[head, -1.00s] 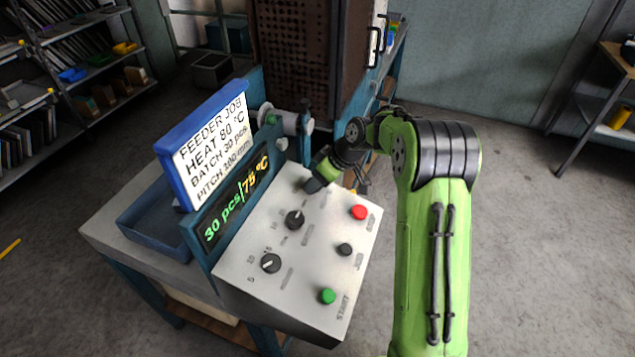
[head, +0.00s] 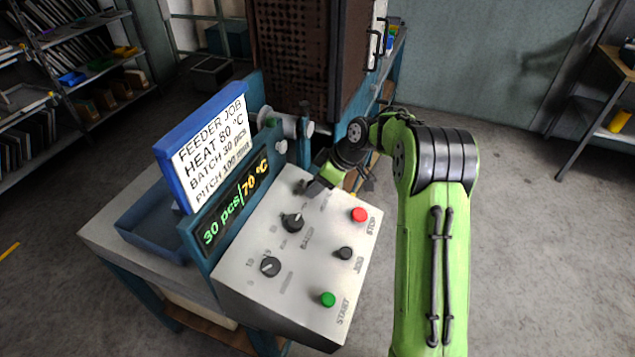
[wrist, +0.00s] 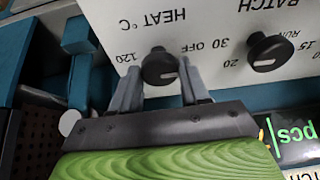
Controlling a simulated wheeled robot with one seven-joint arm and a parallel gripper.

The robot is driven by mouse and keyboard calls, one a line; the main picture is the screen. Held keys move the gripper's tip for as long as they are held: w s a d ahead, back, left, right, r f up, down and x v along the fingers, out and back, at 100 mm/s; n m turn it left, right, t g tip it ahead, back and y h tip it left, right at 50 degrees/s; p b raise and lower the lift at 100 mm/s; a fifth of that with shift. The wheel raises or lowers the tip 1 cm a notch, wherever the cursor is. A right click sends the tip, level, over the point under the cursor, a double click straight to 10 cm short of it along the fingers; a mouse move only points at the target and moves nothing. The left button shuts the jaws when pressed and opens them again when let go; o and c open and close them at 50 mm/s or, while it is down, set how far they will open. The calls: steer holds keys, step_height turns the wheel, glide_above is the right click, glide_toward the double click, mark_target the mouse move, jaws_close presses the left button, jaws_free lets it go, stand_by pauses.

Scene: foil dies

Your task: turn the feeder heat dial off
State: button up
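The heat dial (wrist: 158,68) is a black knob with a white pointer mark, under the upside-down label HEAT °C in the wrist view. OFF and 120 are printed by it. My gripper (wrist: 160,80) has one grey finger on each side of the knob, seemingly touching it. The pointer lies toward the OFF side of the picture, not clearly at the OFF mark. The display (head: 238,203) reads 30 pcs and 70 °C.
The batch dial (head: 292,223) is close beside my gripper, with another dial (head: 270,267) nearer. The red stop button (head: 359,215), black jog button (head: 344,253) and green start button (head: 328,299) line the right side. A blue-framed job sign (head: 208,148) reads HEAT 80 °C.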

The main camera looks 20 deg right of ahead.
steer(key=o, duration=0.4)
steer(key=shift+r, duration=0.1)
steer(key=p+v, duration=0.4)
steer(key=v, duration=1.1)
steer(key=shift+s+d+r, duration=0.15)
steer(key=shift+d+r, duration=0.05)
